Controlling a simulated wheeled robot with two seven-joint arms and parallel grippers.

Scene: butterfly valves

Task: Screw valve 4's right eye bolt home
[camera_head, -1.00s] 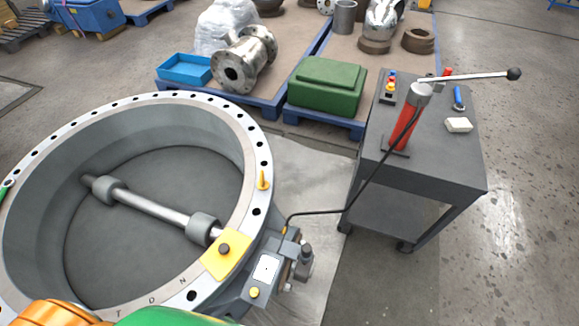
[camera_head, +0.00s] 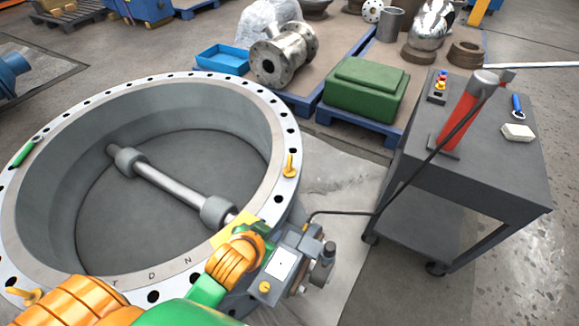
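The big grey butterfly valve (camera_head: 22,243) lies flat, with a pale, drilled flange around its open bore. A yellow eye bolt (camera_head: 290,166) stands upright in the flange on the right; how far it is screwed in is too small to tell. A second yellow eye bolt (camera_head: 25,297) is at the flange's lower left, partly behind my orange arm link. My green and orange arm reaches up from the bottom edge, over the flange's front and part of the yellow plate (camera_head: 226,232). No gripper fingers show. No number 4 is legible.
A green-handled tool (camera_head: 25,151) lies on the flange at left. The valve's side actuator (camera_head: 285,270) has a black hose running to the red hand pump (camera_head: 464,115) on a grey cart (camera_head: 500,175). A green case (camera_head: 365,90) stands on a blue-edged pallet behind.

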